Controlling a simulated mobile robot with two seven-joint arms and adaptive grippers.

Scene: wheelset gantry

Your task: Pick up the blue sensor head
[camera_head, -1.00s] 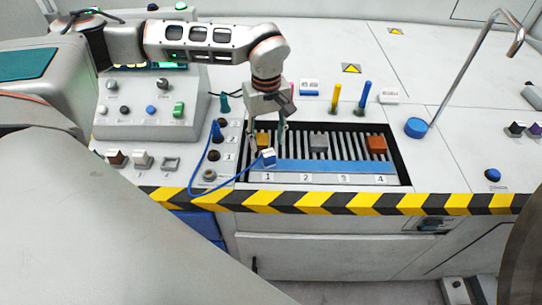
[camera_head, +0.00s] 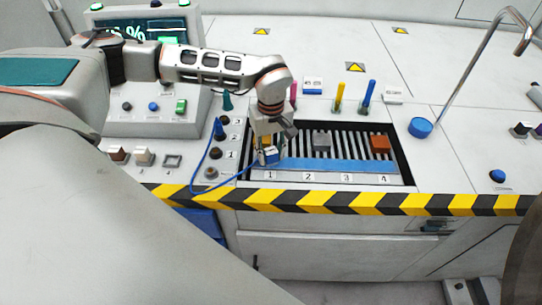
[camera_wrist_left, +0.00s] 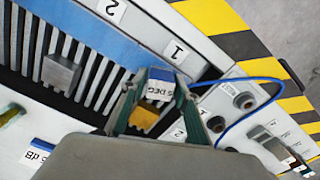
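The blue sensor head (camera_head: 268,156), a small blue and white block with a blue cable, sits at the front left of the slatted tray, by the label 1. It also shows in the left wrist view (camera_wrist_left: 163,86), with printed letters on its white face. My left gripper (camera_head: 270,148) is lowered over it. In the left wrist view, the fingers (camera_wrist_left: 165,80) stand on either side of the block, open, with the tips close to its sides. I cannot tell if they touch it. My right gripper is not in view.
A yellow block (camera_wrist_left: 144,118) lies close beside the sensor head, between the fingers. Grey (camera_head: 320,139) and orange (camera_head: 380,144) blocks stand farther right on the slats. The blue cable (camera_head: 207,160) loops to the left panel. Upright pegs, yellow (camera_head: 338,97) and blue (camera_head: 367,98), stand behind the tray.

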